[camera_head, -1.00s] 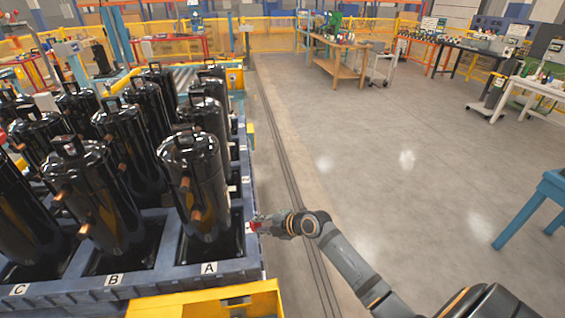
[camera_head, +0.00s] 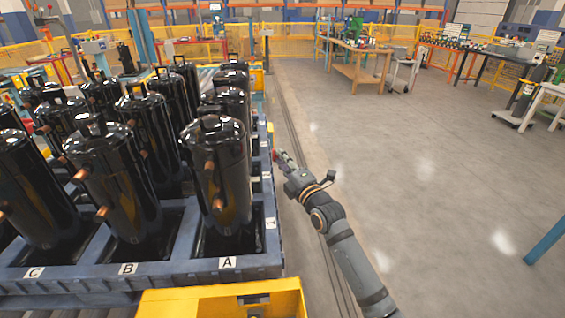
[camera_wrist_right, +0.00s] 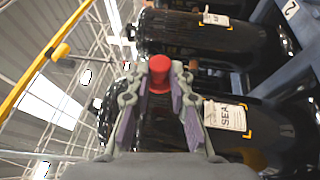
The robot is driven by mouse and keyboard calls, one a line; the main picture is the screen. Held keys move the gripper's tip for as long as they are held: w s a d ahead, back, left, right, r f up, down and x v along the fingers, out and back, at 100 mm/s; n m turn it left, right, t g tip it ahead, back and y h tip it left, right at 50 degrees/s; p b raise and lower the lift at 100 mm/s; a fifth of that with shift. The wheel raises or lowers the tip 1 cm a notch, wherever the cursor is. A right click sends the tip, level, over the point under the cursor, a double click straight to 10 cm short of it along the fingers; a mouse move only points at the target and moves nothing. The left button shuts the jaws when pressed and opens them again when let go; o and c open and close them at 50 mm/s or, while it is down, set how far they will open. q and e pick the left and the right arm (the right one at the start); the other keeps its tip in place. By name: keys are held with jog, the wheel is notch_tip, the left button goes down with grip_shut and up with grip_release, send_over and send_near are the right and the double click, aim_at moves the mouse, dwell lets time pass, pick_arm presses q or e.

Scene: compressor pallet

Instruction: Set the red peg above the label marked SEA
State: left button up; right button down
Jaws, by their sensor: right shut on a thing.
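My right gripper (camera_head: 284,160) is just right of the blue pallet's right edge in the head view. In the right wrist view its fingers (camera_wrist_right: 160,80) are shut on the red peg (camera_wrist_right: 159,72), whose round red end shows between the fingertips. The peg is a small red spot (camera_head: 275,155) in the head view. A white label reading SEA (camera_wrist_right: 226,115) is on a black compressor (camera_wrist_right: 160,128) behind and right of the fingers in the wrist view. The peg appears apart from it. My left gripper is in neither view.
Black compressors (camera_head: 222,170) stand upright in rows on the blue pallet (camera_head: 190,268), marked A, B and C. Another compressor (camera_wrist_right: 185,35) carries a label (camera_wrist_right: 213,19) too small to read. The floor to the right (camera_head: 420,190) is clear.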

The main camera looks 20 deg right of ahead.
jog(key=shift+w+a+f+b, duration=0.1)
jog(key=shift+w+a+b, duration=0.1)
jog(key=shift+a+b, duration=0.6)
jog(key=shift+w+a+r+b, duration=0.15)
jog(key=shift+a+b, duration=0.3)
jog(key=shift+a, duration=0.65)
jog(key=shift+w+a+f+b, duration=0.15)
jog(key=shift+w+a+b, duration=0.1)
jog(key=shift+a+b, duration=0.55)
jog(key=shift+a, duration=0.15)
jog(key=shift+w+a+b, duration=0.15)
jog(key=shift+a+b, duration=0.25)
jog(key=shift+a, duration=0.2)
dwell(0.5)
jog(key=c, duration=1.1)
grip_release()
